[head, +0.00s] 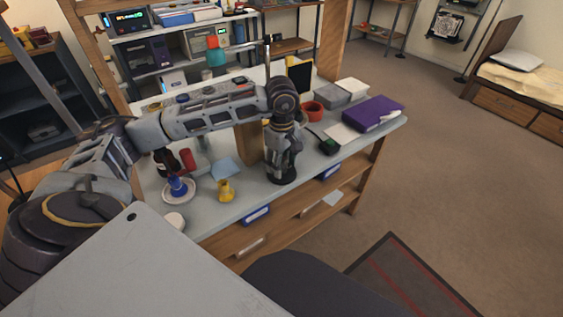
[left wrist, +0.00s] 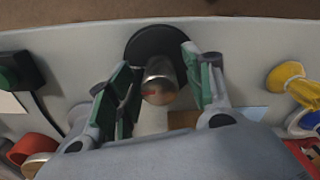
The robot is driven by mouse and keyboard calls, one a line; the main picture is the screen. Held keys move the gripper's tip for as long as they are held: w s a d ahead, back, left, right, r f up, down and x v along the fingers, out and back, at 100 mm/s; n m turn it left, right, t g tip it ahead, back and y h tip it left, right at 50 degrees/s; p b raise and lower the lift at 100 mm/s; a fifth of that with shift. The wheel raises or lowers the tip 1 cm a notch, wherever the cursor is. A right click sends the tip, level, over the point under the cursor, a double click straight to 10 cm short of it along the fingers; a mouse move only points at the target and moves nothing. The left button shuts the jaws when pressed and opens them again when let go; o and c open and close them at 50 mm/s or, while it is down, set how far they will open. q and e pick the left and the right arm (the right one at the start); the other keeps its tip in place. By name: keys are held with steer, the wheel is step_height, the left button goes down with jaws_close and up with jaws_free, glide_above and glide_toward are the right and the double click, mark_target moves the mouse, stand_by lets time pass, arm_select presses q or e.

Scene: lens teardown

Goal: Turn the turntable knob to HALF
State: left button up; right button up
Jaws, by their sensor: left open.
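The turntable (left wrist: 150,38) is a black disc on the grey bench top, near the bench's front edge. Its knob (left wrist: 160,83) is a metal cylinder with a small red mark on its end face. My left gripper (left wrist: 160,62) is open, with one green-padded finger on each side of the knob; I cannot tell whether either pad touches it. In the head view my left gripper (head: 284,160) points down over the turntable (head: 281,176) and hides the knob. No HALF marking is readable. My right gripper is not in view.
A yellow piece (head: 226,191) and a white dish (head: 179,191) with a blue piece stand left of the turntable. Right of it are a dark device with a green part (head: 328,145), a red ring-shaped cup (head: 312,111) and a purple box (head: 372,113).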

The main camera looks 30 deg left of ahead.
arm_select(q)
steer(key=shift+r, duration=0.15)
step_height(320, 180, up, 12)
stand_by(0.7)
stand_by(0.5)
